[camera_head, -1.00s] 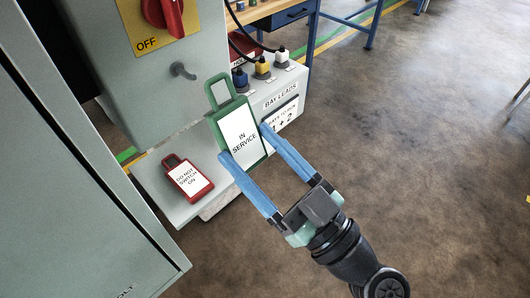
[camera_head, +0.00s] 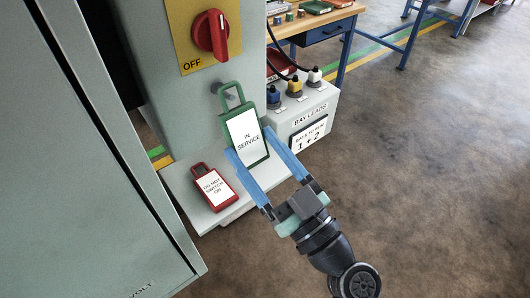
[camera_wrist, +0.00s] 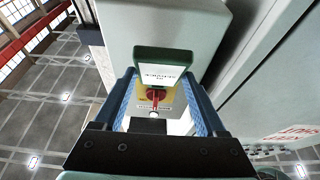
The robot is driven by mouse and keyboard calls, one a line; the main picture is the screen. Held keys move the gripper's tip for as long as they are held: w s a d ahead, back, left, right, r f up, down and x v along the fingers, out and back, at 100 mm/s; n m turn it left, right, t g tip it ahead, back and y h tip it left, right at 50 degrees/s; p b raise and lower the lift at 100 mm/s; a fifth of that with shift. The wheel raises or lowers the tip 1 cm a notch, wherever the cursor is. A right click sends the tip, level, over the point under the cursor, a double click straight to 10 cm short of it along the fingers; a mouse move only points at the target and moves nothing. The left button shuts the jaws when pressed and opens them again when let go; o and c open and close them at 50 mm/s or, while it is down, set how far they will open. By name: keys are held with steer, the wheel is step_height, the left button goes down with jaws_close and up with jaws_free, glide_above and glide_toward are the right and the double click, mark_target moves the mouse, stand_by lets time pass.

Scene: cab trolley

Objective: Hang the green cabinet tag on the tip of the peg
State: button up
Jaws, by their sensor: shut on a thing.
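The green cabinet tag (camera_head: 264,153), with a white "IN SERVICE" label and an open loop at its top, is held upright and slightly tilted between the blue fingers of my gripper (camera_head: 250,144). It also shows in the wrist view (camera_wrist: 165,53), between the fingertips. The grey peg (camera_head: 216,88) sticks out of the cabinet front below the red switch. In the head view the tag's loop overlaps the peg's right end. I cannot tell whether the peg tip is through the loop or behind it.
A red "DO NOT SWITCH ON" tag (camera_head: 214,188) lies on the shelf (camera_head: 188,196) below the peg. The red rotary switch (camera_head: 211,34) is above it. A "BAY LEADS" box (camera_head: 297,117) stands to the right. A large cabinet door (camera_head: 75,170) fills the left.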

steer(key=shift+w+a+f+b, duration=0.25)
steer(key=shift+w+f+b, duration=0.1)
steer(key=shift+b, duration=0.35)
steer(key=shift+w+a+f+b, duration=0.15)
steer(key=shift+w+f+b, duration=0.05)
steer(key=shift+b, duration=0.6)
steer(key=o, duration=1.3)
